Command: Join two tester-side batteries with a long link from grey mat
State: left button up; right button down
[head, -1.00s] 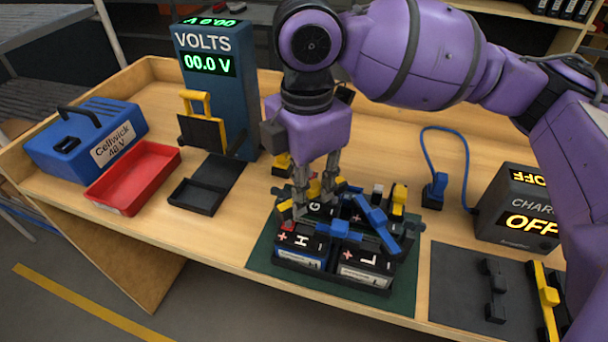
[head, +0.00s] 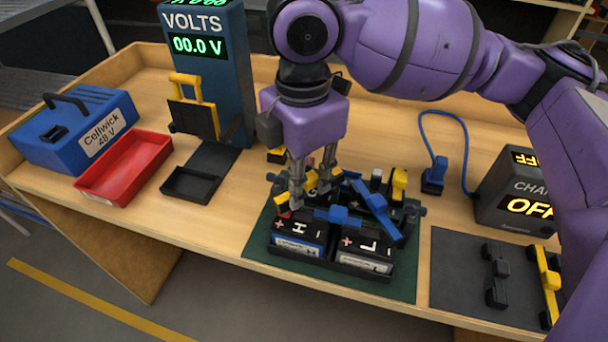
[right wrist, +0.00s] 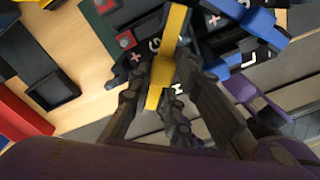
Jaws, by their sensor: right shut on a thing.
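My right gripper (head: 311,186) is over the left, tester-side column of the battery group. It is shut on a yellow link (right wrist: 173,45), which lies between its fingers in the right wrist view. Battery H (head: 297,237) is front left and battery L (head: 366,247) front right. Battery G (right wrist: 150,47) is behind H, partly hidden by fingers and link. Blue links (head: 376,210) lie across the battery tops. I cannot tell whether the yellow link touches the terminals. The grey mat (head: 461,287) holds a black link (head: 496,275) and another yellow link (head: 546,284). My left gripper is not in view.
The batteries stand on a green mat (head: 405,284). The blue VOLTS tester (head: 213,80), a red tray (head: 125,170) and a blue Cellwick box (head: 75,135) are at left. A charger (head: 522,192) reading OFF and a blue plug (head: 434,178) are at right.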

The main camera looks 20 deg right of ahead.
jog(key=shift+f, duration=1)
jog(key=c, duration=1.5)
grip_release()
jog(key=shift+c, duration=0.2)
jog(key=shift+r, duration=0.2)
jog(key=shift+r, duration=0.35)
notch_tip(320, 180, up, 11)
